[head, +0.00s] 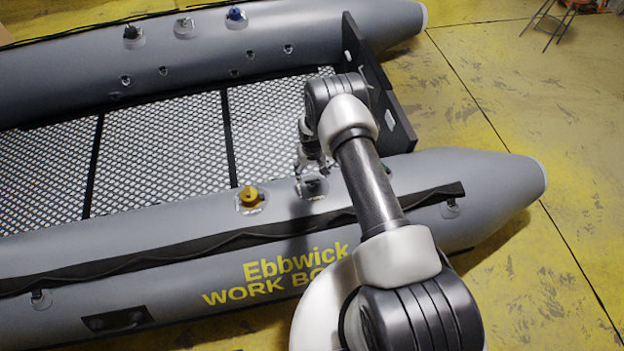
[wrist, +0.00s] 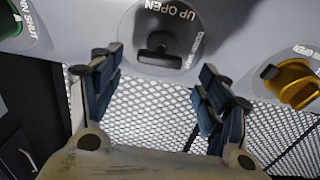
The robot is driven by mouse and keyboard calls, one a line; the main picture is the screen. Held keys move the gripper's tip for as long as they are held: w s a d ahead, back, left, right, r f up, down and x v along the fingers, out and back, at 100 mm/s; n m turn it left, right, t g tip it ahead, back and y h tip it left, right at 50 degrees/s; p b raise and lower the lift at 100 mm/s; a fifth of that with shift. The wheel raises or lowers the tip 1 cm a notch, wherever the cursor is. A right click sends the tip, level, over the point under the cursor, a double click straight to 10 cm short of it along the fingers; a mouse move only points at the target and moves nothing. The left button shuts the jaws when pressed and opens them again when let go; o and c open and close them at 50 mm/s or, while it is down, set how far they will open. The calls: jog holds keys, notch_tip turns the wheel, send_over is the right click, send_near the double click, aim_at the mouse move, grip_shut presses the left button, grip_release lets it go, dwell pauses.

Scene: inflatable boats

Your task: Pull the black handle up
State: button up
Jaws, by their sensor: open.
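The black handle (wrist: 158,50) sits on a round grey plate marked "UP OPEN" on the boat's grey tube, at the top middle of the wrist view. In the head view its plate (head: 314,188) shows on the near tube, with the handle itself mostly hidden by my gripper (head: 308,163). In the wrist view my gripper (wrist: 162,95) is open, its blue-padded fingers spread on either side below the handle. Nothing is between the fingers, and they look apart from the handle.
A yellow knob (wrist: 298,84) is right of the handle in the wrist view; in the head view this yellow knob (head: 250,196) stands left of my gripper. A green knob (wrist: 8,20) is at the left edge. The black transom (head: 378,85) stands close beyond my arm.

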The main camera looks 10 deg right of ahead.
aim_at(312, 179)
jog(key=shift+f+b, duration=0.5)
jog(key=shift+f, duration=1.4)
jog(key=shift+c, duration=0.4)
jog(key=c, duration=1.4)
jog(key=r, duration=0.1)
jog(key=r+p, duration=0.1)
jog(key=r, duration=0.1)
jog(key=shift+w+r, duration=0.15)
jog(key=shift+w, duration=0.25)
jog(key=shift+c, duration=0.2)
jog(key=shift+w, duration=0.1)
jog(key=o, duration=1.1)
jog(key=shift+c, duration=0.2)
jog(key=o, duration=0.5)
jog(key=shift+c, duration=0.2)
